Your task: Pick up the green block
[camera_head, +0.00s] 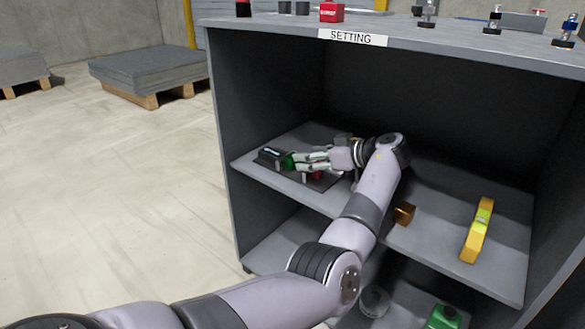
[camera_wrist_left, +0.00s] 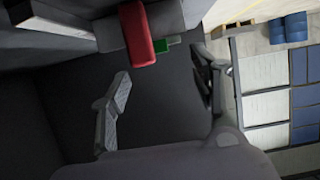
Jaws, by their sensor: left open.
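The green block (camera_head: 287,161) is on the middle shelf (camera_head: 262,177) of the cabinet, partly hidden by my left gripper (camera_head: 308,160) in the head view. In the left wrist view a small part of the green block (camera_wrist_left: 168,43) shows beside a red block (camera_wrist_left: 138,36). My left gripper's fingers (camera_wrist_left: 163,92) are apart with nothing between them, and the green block is beyond their tips. My right gripper is in neither view.
The red block (camera_head: 316,176) shows below my left fingers. A brown block (camera_head: 404,213) and a yellow level (camera_head: 478,231) are on the shelf to the right. The cabinet's left wall (camera_head: 222,150) and top (camera_head: 450,42) enclose the shelf.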

